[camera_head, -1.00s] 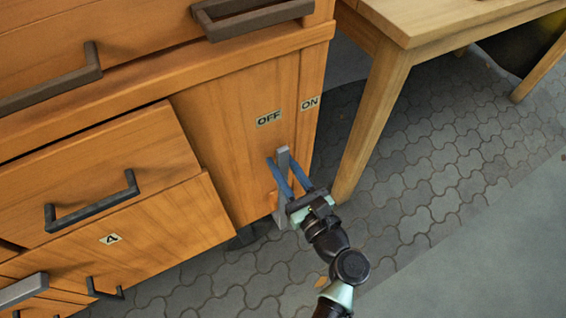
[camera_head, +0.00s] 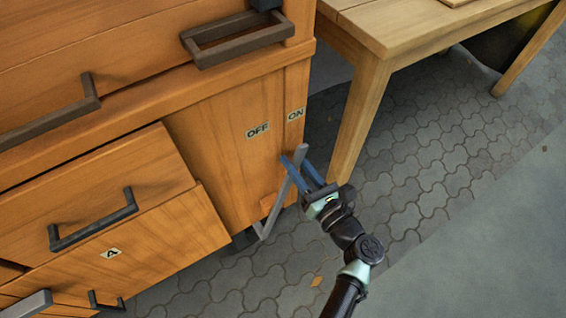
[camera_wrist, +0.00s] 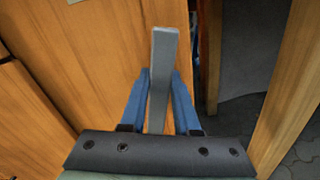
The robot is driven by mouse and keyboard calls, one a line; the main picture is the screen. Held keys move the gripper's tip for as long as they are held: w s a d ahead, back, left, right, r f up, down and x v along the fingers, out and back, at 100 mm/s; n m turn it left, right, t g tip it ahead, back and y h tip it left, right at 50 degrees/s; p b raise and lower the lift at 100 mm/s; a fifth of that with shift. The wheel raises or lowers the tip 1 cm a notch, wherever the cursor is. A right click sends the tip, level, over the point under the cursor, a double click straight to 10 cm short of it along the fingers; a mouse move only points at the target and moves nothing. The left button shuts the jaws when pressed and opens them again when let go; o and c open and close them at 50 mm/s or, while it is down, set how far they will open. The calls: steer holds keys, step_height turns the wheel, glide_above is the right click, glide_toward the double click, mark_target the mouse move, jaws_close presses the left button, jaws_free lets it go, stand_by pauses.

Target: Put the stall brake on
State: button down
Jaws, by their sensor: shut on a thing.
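The stall brake is a grey lever (camera_head: 279,192) low on the right end of the wooden cabinet. In the head view it leans to the right, its top below the ON label (camera_head: 296,114) and its foot further left. The OFF label (camera_head: 257,130) is left of ON. My gripper (camera_head: 296,165) has its two blue fingers shut on the lever's upper part. In the wrist view the grey lever (camera_wrist: 162,65) stands between the blue fingers (camera_wrist: 160,85), its top reaching beyond them. Its lower end is hidden there by the gripper body.
The wooden cabinet (camera_head: 215,165) has dark handles and a partly open drawer (camera_head: 95,190) left of the lever. A wooden table (camera_head: 420,30) stands to the right, its leg (camera_head: 358,120) close to my gripper. Paved floor (camera_head: 430,180) lies open at the right.

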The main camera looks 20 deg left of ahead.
steer(key=shift+w+d+f+m, duration=0.15)
steer(key=shift+w+d+m, duration=0.15)
steer(key=shift+w+d, duration=0.1)
steer(key=c, duration=0.6)
jaws_free()
steer(key=shift+c, duration=0.2)
steer(key=shift+s+d, duration=0.1)
steer(key=shift+s, duration=0.05)
steer(key=p+v, duration=0.3)
steer(key=v, duration=0.9)
steer(key=shift+s+d+p, duration=0.25)
steer(key=shift+p, duration=0.15)
